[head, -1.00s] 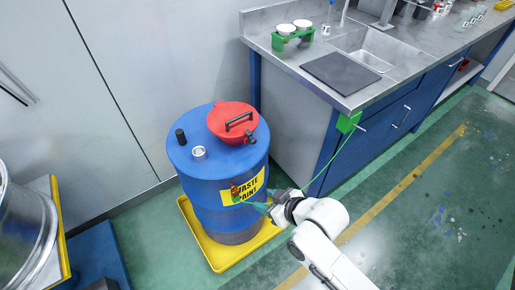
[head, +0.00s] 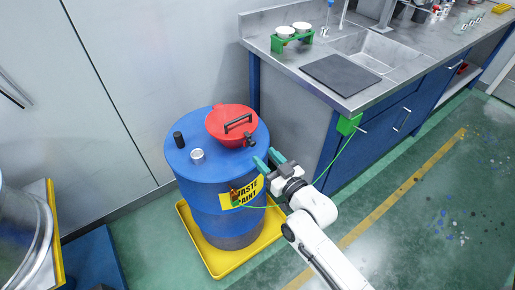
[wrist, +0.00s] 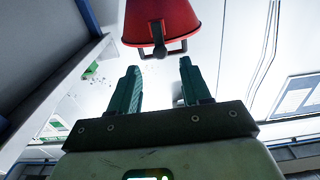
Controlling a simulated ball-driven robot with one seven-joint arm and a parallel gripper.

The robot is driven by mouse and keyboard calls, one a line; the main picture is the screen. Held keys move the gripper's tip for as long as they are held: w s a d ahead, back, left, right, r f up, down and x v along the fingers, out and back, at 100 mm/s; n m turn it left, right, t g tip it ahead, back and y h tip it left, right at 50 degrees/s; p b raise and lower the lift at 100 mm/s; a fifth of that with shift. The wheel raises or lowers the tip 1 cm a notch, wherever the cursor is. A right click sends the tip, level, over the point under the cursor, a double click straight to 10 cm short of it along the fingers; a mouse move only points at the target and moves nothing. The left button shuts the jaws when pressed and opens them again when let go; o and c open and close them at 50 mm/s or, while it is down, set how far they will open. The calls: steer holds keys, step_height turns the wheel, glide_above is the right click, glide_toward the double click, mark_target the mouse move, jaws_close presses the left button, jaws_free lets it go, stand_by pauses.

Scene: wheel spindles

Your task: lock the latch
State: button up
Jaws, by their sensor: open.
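The red funnel (head: 224,117) with a round lid and black handle (head: 238,122) sits on top of the blue drum (head: 199,178). A small dark latch (head: 249,141) is at the funnel's front right edge. In the wrist view the red funnel (wrist: 160,18) is at the top, with a dark U-shaped latch piece (wrist: 162,50) hanging from it. My gripper (head: 268,160) is open and empty beside the drum's upper right edge, a little below and right of the latch. In the wrist view its teal fingers (wrist: 158,68) stand apart, with the latch beyond them. Whether the latch is locked is unclear.
The drum stands in a yellow tray (head: 219,264). A white cap (head: 198,156) and a black cap (head: 178,139) are on its top. Floor to the right is clear.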

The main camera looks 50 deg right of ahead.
mark_target(254, 145)
steer(key=x, duration=0.5)
steer(key=shift+c, duration=0.5)
jaws_close()
